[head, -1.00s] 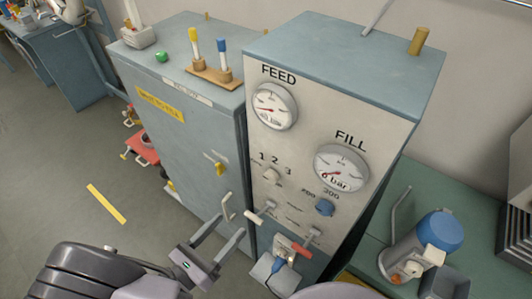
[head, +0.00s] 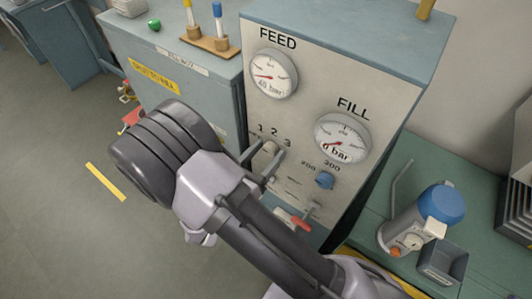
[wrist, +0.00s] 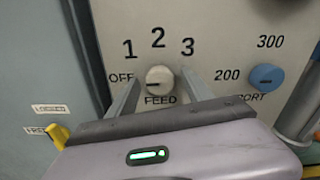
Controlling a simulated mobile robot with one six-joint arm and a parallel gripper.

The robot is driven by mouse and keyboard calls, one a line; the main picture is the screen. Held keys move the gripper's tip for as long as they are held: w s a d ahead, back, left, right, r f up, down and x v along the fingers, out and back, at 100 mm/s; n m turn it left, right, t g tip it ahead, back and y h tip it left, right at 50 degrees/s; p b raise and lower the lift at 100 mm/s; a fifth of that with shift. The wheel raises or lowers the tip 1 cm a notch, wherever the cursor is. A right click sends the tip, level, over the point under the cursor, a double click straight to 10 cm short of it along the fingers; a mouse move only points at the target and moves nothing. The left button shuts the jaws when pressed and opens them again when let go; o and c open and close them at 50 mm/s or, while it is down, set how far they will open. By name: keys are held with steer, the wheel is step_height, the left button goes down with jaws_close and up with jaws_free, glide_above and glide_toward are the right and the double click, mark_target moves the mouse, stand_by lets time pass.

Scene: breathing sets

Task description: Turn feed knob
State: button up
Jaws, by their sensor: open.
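The cream feed knob (wrist: 160,79) sits on the panel above the word FEED, with OFF, 1, 2 and 3 around it. Its dark mark points left, toward OFF. In the head view the knob (head: 269,147) is small and partly behind my gripper. My gripper (wrist: 161,74) is open, with one finger on each side of the knob in the wrist view. I cannot tell whether the fingers touch it or how deep they reach. In the head view my gripper (head: 268,158) is at the panel, below the FEED gauge (head: 273,74).
A blue knob (wrist: 266,79) marked 200 and 300 is right of the feed knob. A red-handled lever (head: 300,223) is lower on the panel. The FILL gauge (head: 342,139) is above the blue knob.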

jaws_close()
steer(key=m+b, duration=0.1)
steer(key=m, duration=0.3)
steer(key=shift+f, duration=0.1)
steer(key=m+b, duration=0.2)
steer(key=m, duration=0.2)
stand_by(0.4)
steer(key=shift+m, duration=0.5)
jaws_free()
